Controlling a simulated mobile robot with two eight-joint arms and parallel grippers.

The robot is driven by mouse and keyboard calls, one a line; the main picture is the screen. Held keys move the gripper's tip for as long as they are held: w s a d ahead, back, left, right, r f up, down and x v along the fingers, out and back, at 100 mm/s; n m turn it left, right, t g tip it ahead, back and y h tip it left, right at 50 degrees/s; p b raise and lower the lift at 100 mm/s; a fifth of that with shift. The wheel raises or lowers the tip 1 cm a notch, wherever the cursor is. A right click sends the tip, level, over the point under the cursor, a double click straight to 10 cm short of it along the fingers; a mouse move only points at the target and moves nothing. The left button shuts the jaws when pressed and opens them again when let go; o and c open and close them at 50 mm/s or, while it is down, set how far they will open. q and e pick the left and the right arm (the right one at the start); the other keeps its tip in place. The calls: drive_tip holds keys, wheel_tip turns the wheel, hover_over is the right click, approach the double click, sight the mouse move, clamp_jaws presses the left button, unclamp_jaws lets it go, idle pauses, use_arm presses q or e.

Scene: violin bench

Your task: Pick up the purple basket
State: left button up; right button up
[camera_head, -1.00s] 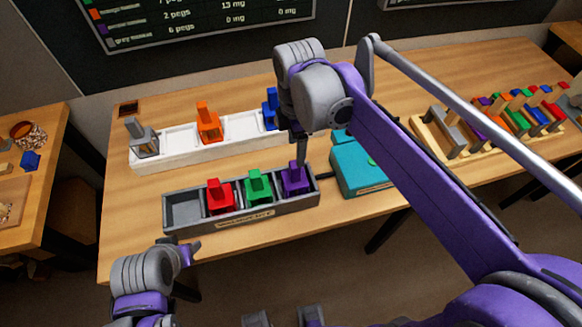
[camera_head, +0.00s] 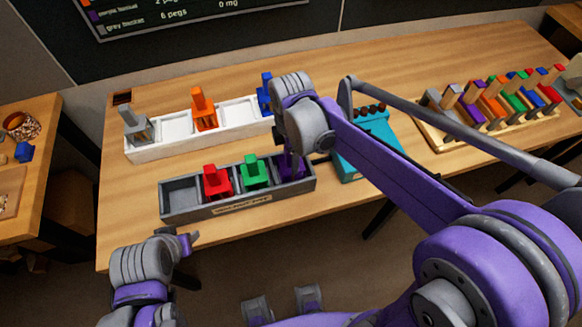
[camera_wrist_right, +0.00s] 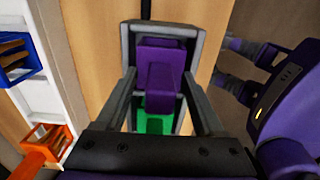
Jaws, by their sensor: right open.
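The purple basket (camera_head: 291,168) sits in the rightmost compartment of the grey tray (camera_head: 240,208), partly covered by my right gripper in the head view. In the right wrist view the purple basket (camera_wrist_right: 163,75) stands upright with its handle between my two fingers. My right gripper (camera_wrist_right: 161,95) is open above and around it; whether the fingers touch it I cannot tell. My left gripper (camera_head: 190,240) is at the lower left, near the table's front edge, away from the basket; its jaw opening is unclear.
A green basket (camera_head: 255,174) and a red basket (camera_head: 217,183) fill the middle compartments; the leftmost is empty. A white tray (camera_head: 155,152) behind holds grey, orange and blue baskets. A teal box (camera_head: 350,172) stands right of the grey tray. A peg rack is at far right.

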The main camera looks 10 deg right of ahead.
drive_tip(key=shift+c, duration=0.3)
clamp_jaws()
idle(1.1)
